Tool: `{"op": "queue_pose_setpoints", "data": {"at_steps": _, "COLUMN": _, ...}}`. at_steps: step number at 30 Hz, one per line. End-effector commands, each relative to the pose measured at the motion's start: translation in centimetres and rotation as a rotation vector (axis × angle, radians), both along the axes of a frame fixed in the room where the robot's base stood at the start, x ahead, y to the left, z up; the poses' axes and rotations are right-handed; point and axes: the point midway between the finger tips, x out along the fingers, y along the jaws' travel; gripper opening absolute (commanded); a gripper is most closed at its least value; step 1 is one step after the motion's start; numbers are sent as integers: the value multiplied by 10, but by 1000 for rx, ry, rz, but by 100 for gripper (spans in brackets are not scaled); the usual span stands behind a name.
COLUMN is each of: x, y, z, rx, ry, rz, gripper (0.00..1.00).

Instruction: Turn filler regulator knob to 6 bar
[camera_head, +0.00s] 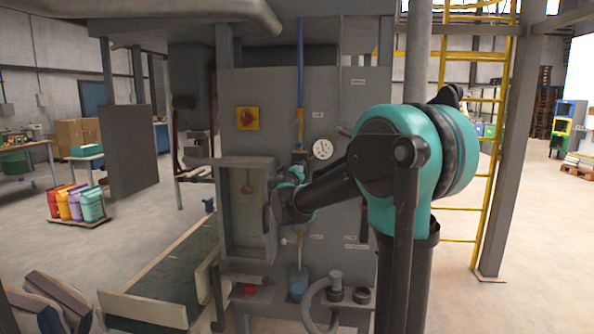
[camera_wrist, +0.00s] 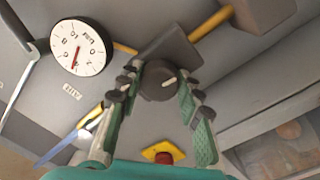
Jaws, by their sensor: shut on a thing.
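The regulator knob (camera_wrist: 160,82) is dark and round, with a pale pointer mark pointing to the upper right in the wrist view. My gripper (camera_wrist: 160,78) is shut on it, one finger on each side. The round white pressure gauge (camera_wrist: 78,47) is at the upper left there, with black numerals and a red needle pointing down in the tilted picture. I cannot read its value surely. The gauge also shows in the head view (camera_head: 322,149), on the grey filler panel (camera_head: 270,90). In that view my arm hides the knob.
A red button on a yellow plate (camera_wrist: 163,153) is below the knob in the wrist view. A yellow pipe (camera_wrist: 210,22) and a grey block (camera_wrist: 262,14) are above it. In the head view, an open-fronted grey box (camera_head: 248,205) stands left of my arm, above a conveyor (camera_head: 165,275).

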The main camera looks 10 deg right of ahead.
Motion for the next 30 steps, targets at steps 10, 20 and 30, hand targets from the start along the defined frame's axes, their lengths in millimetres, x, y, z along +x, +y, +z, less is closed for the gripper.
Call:
{"op": "queue_pose_setpoints", "data": {"at_steps": 10, "x": -1, "y": 0, "z": -1, "rx": 313, "ry": -100, "rz": -1, "gripper": 6}}
{"op": "queue_pose_setpoints", "data": {"at_steps": 20, "x": -1, "y": 0, "z": -1, "rx": 565, "ry": -181, "rz": -1, "gripper": 6}}
{"op": "queue_pose_setpoints", "data": {"at_steps": 30, "x": -1, "y": -1, "z": -1, "rx": 704, "ry": -228, "rz": -1, "gripper": 6}}
